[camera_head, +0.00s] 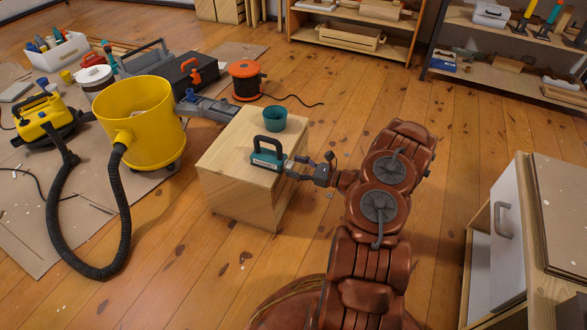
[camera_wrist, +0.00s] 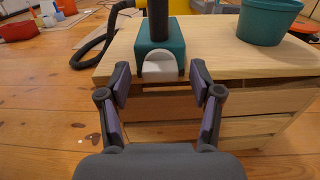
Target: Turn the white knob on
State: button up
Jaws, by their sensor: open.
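A teal tool with a black handle (camera_head: 267,155) sits on top of a light wooden cabinet (camera_head: 235,165). In the wrist view the teal tool (camera_wrist: 178,34) is straight ahead, and a white rounded piece (camera_wrist: 160,66), which looks like the white knob, is on its near end. In the head view the knob cannot be made out clearly. My gripper (camera_head: 303,166) is beside the cabinet's right edge, facing that end. In the wrist view my gripper (camera_wrist: 160,84) is open and empty, its fingers left and right of the white piece and short of it.
A teal cup (camera_head: 275,118) stands behind the tool on the cabinet. A yellow bucket vacuum (camera_head: 140,120) with a black hose (camera_head: 68,235) is to the left. A white-fronted cabinet (camera_head: 506,240) stands at the right. Wooden floor between is mostly clear.

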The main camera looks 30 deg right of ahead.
jog(key=shift+w+a, duration=0.3)
jog(key=shift+w, duration=0.1)
jog(key=c, duration=1.2)
